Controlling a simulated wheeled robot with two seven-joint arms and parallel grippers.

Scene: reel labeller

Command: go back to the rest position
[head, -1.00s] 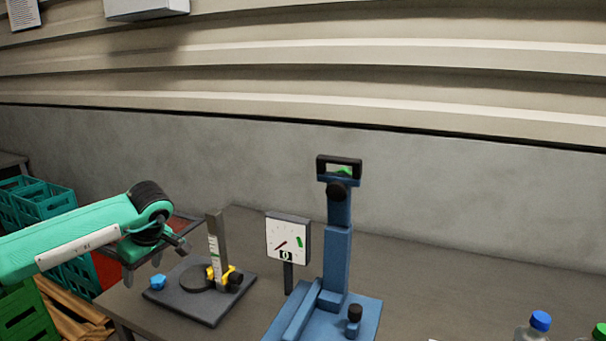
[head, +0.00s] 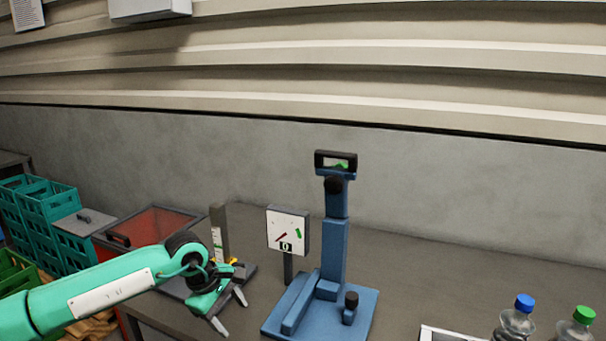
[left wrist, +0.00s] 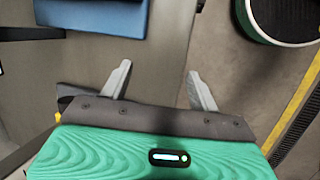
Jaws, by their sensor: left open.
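My left gripper (head: 231,312) is open and empty at the front left edge of the table in the head view, pointing down. Its two grey fingers stand wide apart in the left wrist view (left wrist: 155,85), with nothing between them. My left arm partly hides the dark stand with an upright grey scale (head: 219,232) and a yellow clamp (head: 226,264). The blue labeller (head: 333,262) stands to the right of the gripper, apart from it. My right gripper is not in view.
Bottles with a blue cap (head: 525,301) and a green cap (head: 584,314) stand at the front right, beside a white-rimmed tray (head: 452,333). Green crates (head: 47,200) are stacked at the left. The table's back right is clear.

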